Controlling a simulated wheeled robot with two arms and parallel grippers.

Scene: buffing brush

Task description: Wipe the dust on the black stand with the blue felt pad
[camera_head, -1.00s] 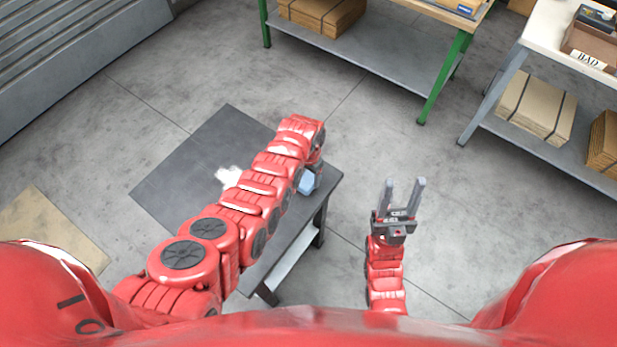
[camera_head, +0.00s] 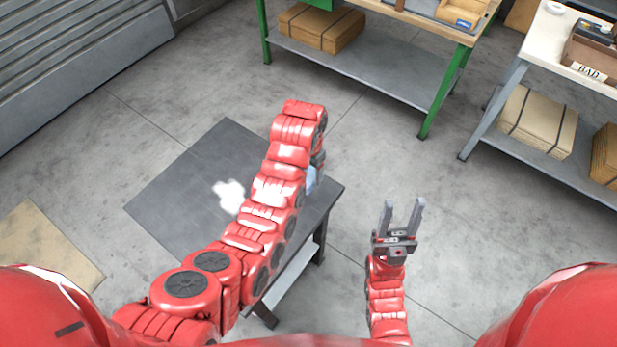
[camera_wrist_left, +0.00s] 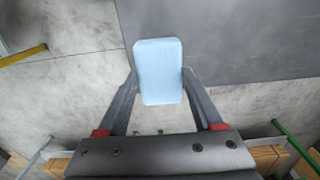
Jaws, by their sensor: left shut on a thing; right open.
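The black stand (camera_head: 172,196) is a dark, low table in the middle left of the head view, and part of its top also shows in the left wrist view (camera_wrist_left: 245,40). A white patch of dust (camera_head: 229,195) lies on its top, partly hidden by my left arm. My left gripper (camera_wrist_left: 158,85) is shut on the light blue felt pad (camera_wrist_left: 158,60). In the head view the pad (camera_head: 313,180) is mostly hidden behind my left wrist, near the stand's right corner. My right gripper (camera_head: 402,212) is open and empty, over the floor right of the stand.
A green-legged workbench (camera_head: 440,90) with boxes stands at the back. A white-topped bench (camera_head: 550,35) with cartons is at the right. A tan mat (camera_head: 40,245) lies at the left. Grey floor is clear between the stand and the benches.

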